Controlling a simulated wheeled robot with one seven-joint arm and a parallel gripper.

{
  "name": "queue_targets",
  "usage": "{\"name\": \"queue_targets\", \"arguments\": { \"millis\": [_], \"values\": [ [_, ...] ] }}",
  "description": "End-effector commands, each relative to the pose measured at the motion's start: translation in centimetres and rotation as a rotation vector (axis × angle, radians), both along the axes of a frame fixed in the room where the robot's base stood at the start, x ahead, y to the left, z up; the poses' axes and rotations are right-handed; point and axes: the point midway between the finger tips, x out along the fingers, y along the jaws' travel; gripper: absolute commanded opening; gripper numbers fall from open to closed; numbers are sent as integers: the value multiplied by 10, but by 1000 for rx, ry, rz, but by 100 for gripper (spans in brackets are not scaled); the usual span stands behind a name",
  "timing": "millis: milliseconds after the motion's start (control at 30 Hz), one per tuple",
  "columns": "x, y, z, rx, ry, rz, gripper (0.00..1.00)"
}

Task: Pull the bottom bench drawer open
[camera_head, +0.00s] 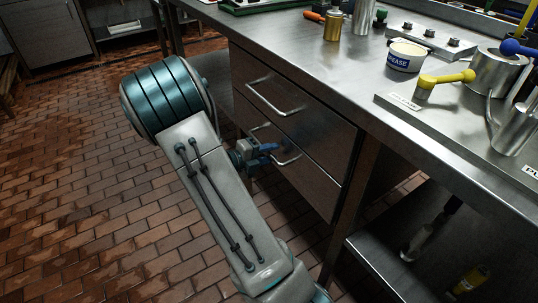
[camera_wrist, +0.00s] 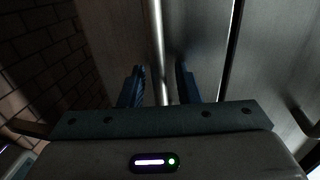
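The bottom drawer's metal bar handle (camera_head: 288,160) is partly hidden by my gripper (camera_head: 262,156). In the wrist view, a bar handle (camera_wrist: 158,45) runs lengthwise between the two blue fingers of my gripper (camera_wrist: 160,85). Dark gaps show between the bar and each finger, so the gripper looks open around the handle. Whether a finger touches the bar is hard to tell.
The upper drawer's handle (camera_head: 275,100) is just above my gripper. The steel benchtop (camera_head: 350,75) holds a grease tub (camera_head: 405,56), a yellow-handled valve (camera_head: 440,80) and tools. A low shelf (camera_head: 370,260) is at the right. The brick floor (camera_head: 80,180) at left is clear.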

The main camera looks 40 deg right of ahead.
Motion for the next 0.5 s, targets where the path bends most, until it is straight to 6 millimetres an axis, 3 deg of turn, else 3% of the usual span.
{"name": "queue_targets", "arguments": {
  "millis": [167,267,500],
  "values": [
    [0,0,0,0,0,0,27],
    [0,0,0,0,0,0,0],
    [0,2,1,0,0,0,0]
  ]
}}
